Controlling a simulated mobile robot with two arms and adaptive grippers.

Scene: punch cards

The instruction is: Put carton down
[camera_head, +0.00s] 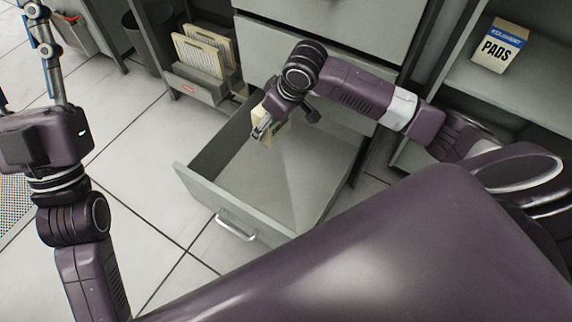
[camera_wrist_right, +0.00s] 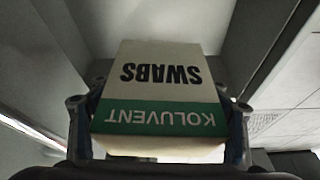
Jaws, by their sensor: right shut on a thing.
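A white carton with a green band, marked SWABS and KOLUVENT, shows upside down in the right wrist view (camera_wrist_right: 165,62). My right gripper (camera_wrist_right: 160,112) is shut on it, one finger on each side. In the head view the carton (camera_head: 270,132) is small and partly hidden by the right gripper (camera_head: 264,124). It is over the open grey drawer (camera_head: 240,202). Whether it touches the drawer floor cannot be told. My left gripper (camera_head: 40,45) is at the upper left, its fingers apart, empty as far as seen, and partly cut off by the frame.
A PADS carton (camera_head: 500,46) stands on the grey shelf (camera_head: 470,75) at upper right. A rack of cards (camera_head: 205,60) is at the back, near a dark bin (camera_head: 150,32). A closed drawer front (camera_head: 285,48) is behind the open drawer. Tiled floor (camera_head: 140,185) is clear at left.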

